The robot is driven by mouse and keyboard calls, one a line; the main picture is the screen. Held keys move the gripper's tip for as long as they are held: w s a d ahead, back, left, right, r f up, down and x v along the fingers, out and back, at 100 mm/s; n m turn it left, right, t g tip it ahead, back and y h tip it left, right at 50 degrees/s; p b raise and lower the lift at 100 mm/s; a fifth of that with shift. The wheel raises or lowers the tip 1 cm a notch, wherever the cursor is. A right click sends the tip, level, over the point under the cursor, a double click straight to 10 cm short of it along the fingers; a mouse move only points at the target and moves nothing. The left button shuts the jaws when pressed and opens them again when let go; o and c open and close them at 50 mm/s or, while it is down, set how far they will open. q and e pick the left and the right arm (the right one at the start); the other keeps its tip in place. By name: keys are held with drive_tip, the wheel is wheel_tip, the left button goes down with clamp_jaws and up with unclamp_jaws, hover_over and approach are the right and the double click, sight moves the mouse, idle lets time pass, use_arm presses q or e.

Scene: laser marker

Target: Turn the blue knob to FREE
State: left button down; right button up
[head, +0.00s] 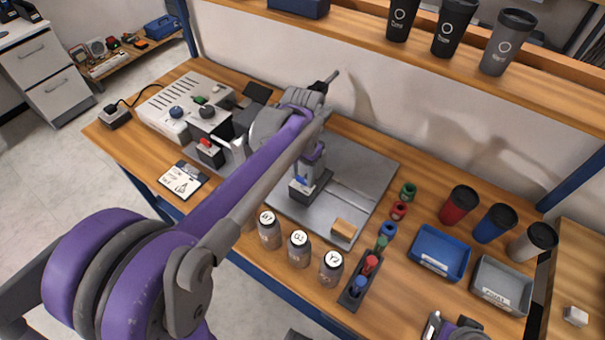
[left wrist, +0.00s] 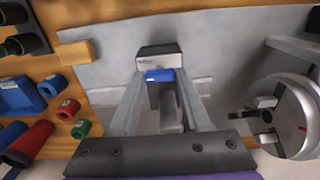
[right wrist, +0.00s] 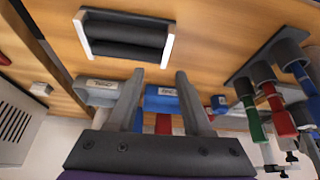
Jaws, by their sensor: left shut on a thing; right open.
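The blue knob (head: 301,182) sits on a small grey block (head: 304,191) on the grey plate. In the left wrist view the blue knob (left wrist: 160,75) is between my left fingertips (left wrist: 160,80), at the front of the block (left wrist: 159,56). My left gripper (head: 309,172) comes down from above and is shut on the knob. The FREE lettering cannot be read at this size. My right gripper (head: 452,328) is open and empty at the bottom right of the head view; its fingers also show in the right wrist view (right wrist: 157,90).
Several labelled jars (head: 299,248) stand in front of the plate (head: 358,170). A wooden block (head: 344,229) lies on its front corner. A blue tray (head: 439,252) and a grey tray (head: 499,288) stand at right. A control box (head: 190,100) stands at left.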

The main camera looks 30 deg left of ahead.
use_arm(q)
drive_tip(key=shift+c, duration=1.8)
unclamp_jaws()
drive_tip(key=shift+r, duration=0.1)
wheel_tip(320, 180, up, 11)
drive_tip(key=shift+p, duration=0.45)
use_arm(e)
drive_tip(key=shift+w+r, duration=0.1)
drive_tip(key=shift+r, duration=0.4)
drive_tip(key=shift+r, duration=0.1)
use_arm(q)
wheel_tip(320, 180, up, 7)
drive_tip(key=p, duration=0.4)
hover_over(303, 179)
drive_tip(key=shift+w+f, duration=0.1)
drive_tip(key=shift+f, duration=0.1)
use_arm(e)
drive_tip(key=r, duration=0.1)
drive_tip(key=w+r, duration=0.1)
drive_tip(key=r, duration=0.1)
drive_tip(key=w+r, duration=0.1)
drive_tip(key=r, duration=0.1)
drive_tip(key=shift+r, duration=0.25)
drive_tip(key=shift+s, duration=0.1)
